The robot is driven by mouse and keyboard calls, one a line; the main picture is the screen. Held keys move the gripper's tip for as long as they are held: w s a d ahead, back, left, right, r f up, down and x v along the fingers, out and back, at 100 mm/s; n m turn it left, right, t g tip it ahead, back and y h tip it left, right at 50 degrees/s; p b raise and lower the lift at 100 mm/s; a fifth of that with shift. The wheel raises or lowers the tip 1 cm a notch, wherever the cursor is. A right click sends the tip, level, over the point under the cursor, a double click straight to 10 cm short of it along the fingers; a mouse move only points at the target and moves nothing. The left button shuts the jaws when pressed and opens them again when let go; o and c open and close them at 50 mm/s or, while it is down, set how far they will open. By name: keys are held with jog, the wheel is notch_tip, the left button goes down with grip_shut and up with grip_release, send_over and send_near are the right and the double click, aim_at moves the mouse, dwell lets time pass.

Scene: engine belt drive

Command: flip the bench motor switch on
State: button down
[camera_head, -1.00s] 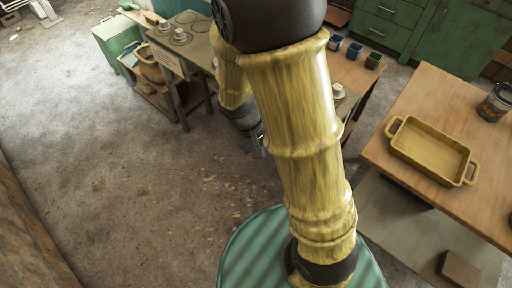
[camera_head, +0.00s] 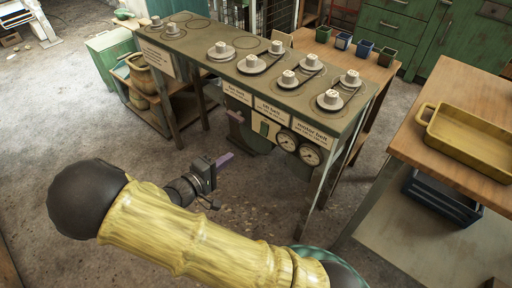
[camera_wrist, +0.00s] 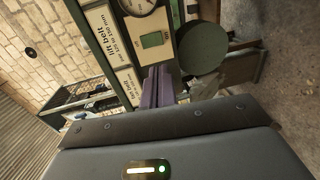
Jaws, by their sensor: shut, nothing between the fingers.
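The bench (camera_head: 215,62) stands ahead of me, with labels and gauges along its front. A pale plate with a green rocker, which looks like the motor switch (camera_head: 264,128), sits left of the gauges. The green switch face also shows near the top of the wrist view (camera_wrist: 153,40); its on or off position is too small to read. My gripper (camera_head: 230,156) is in front of and below the bench front, apart from the switch. Its purple fingers are shut and empty, and they show below the switch in the wrist view (camera_wrist: 157,88).
Two round gauges (camera_head: 298,147) sit right of the switch. Pulleys (camera_head: 251,64) and dark belts lie on the bench top. A wooden table (camera_head: 420,155) with a yellow tray (camera_head: 468,138) stands to the right. The floor (camera_head: 60,130) at left is clear.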

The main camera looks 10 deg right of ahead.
jog(key=shift+r, duration=0.1)
jog(key=b, duration=0.4)
send_near(262, 134)
jog(key=x, duration=0.6)
jog(key=shift+w+d, duration=0.2)
jog(key=shift+d, duration=0.15)
